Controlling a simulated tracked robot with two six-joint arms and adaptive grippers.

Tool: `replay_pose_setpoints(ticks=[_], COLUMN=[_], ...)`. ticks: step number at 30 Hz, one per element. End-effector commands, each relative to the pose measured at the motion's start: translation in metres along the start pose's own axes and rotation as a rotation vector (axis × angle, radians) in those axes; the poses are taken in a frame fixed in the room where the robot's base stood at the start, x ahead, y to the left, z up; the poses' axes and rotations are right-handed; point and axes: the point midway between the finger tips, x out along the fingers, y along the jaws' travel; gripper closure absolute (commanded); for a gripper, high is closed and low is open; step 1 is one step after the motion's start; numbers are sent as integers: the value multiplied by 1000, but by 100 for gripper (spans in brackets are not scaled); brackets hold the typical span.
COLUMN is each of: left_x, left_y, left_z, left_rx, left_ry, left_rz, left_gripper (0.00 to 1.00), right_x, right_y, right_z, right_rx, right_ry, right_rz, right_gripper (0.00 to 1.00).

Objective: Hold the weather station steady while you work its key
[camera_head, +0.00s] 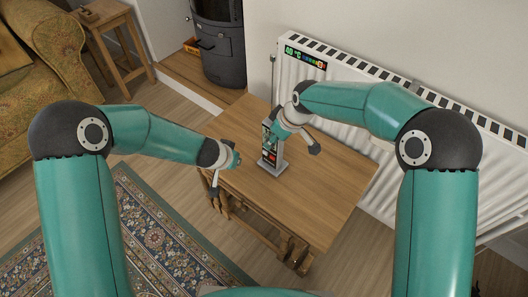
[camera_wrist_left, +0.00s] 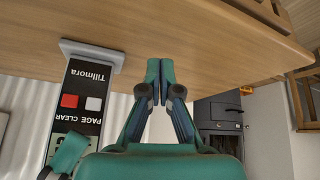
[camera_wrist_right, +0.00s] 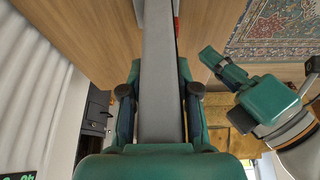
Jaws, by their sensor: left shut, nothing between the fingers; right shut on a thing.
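The weather station (camera_head: 271,157) stands upright on the wooden table, a narrow grey body with a dark front and a flat foot. In the left wrist view it appears upside down, with the name Tillmora, a red key (camera_wrist_left: 69,101), a white key (camera_wrist_left: 93,104) and the words PAGE and CLEAR. My right gripper (camera_head: 271,138) is shut on the station's upper part; the right wrist view shows the grey body (camera_wrist_right: 158,75) between its fingers. My left gripper (camera_wrist_left: 160,68) is shut and empty, left of the station and apart from it; it also shows in the right wrist view (camera_wrist_right: 210,58).
The table (camera_head: 325,175) has bare room around the station. A white radiator (camera_head: 350,93) with a small lit display (camera_head: 306,57) stands behind it. A dark stove (camera_head: 220,45) is at the back, a patterned rug (camera_head: 160,235) at the front left.

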Motion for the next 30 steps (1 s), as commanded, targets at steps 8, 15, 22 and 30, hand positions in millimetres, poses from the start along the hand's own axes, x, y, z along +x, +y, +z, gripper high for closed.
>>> replay_pose_setpoints(ticks=[8,15,22,30], left_x=[-4,-29,-52,-58], left_y=[-12,8,34,40], left_z=[54,62,58,56], left_rx=[705,1279,1560,1616], left_ry=[-69,-7,90,120], left_rz=[-361,-588,-711,-743], left_gripper=[100,100,100,100], right_x=[2,2,2,2], right_y=[0,-1,-1,-1], right_z=[1,0,0,0], right_rx=[0,0,-1,-1], right_ry=[-2,-1,0,1], right_rz=[-2,-1,-1,0], right_gripper=[100,100,100,100])
